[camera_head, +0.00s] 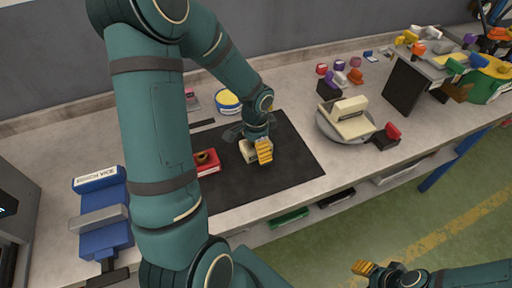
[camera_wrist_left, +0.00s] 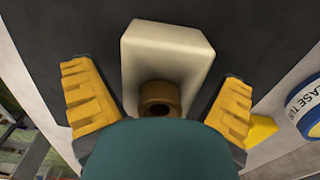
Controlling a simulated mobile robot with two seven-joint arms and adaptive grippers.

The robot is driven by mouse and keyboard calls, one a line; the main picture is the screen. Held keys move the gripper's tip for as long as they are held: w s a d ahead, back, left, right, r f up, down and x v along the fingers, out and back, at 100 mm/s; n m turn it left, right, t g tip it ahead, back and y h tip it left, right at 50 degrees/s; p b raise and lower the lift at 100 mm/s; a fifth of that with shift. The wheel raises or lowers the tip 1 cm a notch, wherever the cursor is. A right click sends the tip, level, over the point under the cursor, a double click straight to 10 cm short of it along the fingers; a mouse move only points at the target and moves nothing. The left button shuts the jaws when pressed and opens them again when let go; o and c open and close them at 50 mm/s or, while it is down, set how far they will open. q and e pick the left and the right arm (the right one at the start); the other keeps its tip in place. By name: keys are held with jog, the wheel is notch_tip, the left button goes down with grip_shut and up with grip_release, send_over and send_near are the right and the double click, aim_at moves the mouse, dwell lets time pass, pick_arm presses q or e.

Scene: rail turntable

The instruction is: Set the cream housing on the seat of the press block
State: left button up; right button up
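The cream housing (camera_head: 248,152) lies on the dark mat. In the left wrist view it is a pale block (camera_wrist_left: 165,50) with a brown ring (camera_wrist_left: 159,98) at its near end. My left gripper (camera_head: 258,150) is over the housing. Its yellow fingers (camera_wrist_left: 158,95) stand apart on either side, with gaps to the housing. A cream stepped block (camera_head: 346,109) sits on a round grey turntable (camera_head: 361,136); it may be the press block, but I cannot tell for sure. My right gripper (camera_head: 365,268) is low at the front, clear of the bench; its opening is unclear.
A red block (camera_head: 207,168) with a dark ring lies left of the housing, partly behind my left arm. A blue bench vice (camera_head: 100,215) stands at the left. A yellow-and-white round container (camera_head: 228,100) is behind the mat. A small red-topped block (camera_head: 388,134) stands beside the turntable.

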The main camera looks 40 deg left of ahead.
pick_arm(q)
jog(key=c, duration=1.2)
jog(key=shift+o, duration=0.2)
